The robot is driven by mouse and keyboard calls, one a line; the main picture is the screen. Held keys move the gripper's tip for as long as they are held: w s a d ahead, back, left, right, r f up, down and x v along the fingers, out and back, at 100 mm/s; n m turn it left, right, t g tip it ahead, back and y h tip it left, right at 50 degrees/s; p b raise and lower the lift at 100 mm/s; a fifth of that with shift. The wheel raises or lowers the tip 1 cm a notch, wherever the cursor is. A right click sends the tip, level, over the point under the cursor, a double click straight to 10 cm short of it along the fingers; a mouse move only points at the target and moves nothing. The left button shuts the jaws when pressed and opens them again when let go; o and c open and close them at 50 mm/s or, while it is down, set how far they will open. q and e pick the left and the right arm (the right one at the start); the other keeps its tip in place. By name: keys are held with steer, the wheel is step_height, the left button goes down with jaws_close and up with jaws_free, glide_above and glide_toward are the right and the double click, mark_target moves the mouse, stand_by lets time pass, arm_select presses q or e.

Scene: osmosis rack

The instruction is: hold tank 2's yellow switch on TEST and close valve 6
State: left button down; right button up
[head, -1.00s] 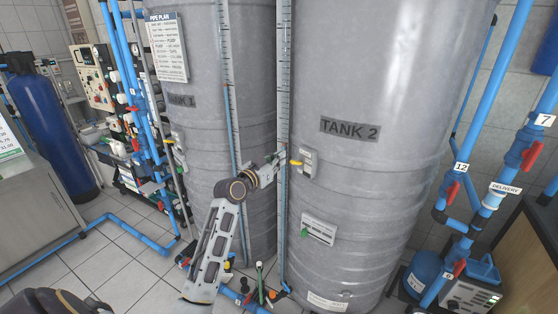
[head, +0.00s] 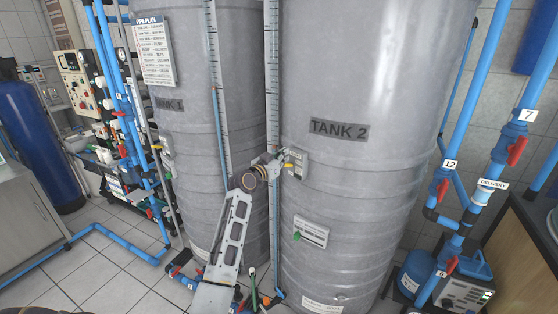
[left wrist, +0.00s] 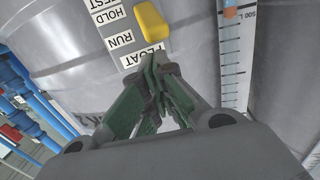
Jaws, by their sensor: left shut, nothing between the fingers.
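Tank 2 (head: 375,90) is the large grey tank at the right, with a small switch plate (head: 301,158) on its left side. The yellow switch (head: 288,165) sticks out from that plate. In the left wrist view the yellow switch (left wrist: 152,21) lies beside the words HOLD and RUN; its exact setting I cannot tell. My left gripper (head: 281,156) is at the plate's left edge. Its fingertips (left wrist: 156,62) are shut and empty, just below the switch, near the word FLOAT; contact is unclear. My right gripper is out of view.
Blue pipes with red valve handles stand at the right, tagged 12 (head: 450,164) and 7 (head: 527,115). A blue pump unit (head: 418,272) sits on the floor there. Tank 1 (head: 185,125) stands left of tank 2. Pipes cross the floor at left.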

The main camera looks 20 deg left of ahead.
mark_target(285, 165)
arm_select(q)
steer(key=shift+w+d+f, duration=0.1)
steer(key=shift+w, duration=0.5)
steer(key=shift+f+b, duration=1.15)
steer(key=shift+f, duration=0.15)
steer(key=shift+f+b, duration=0.65)
steer(key=shift+f, duration=0.15)
stand_by(0.3)
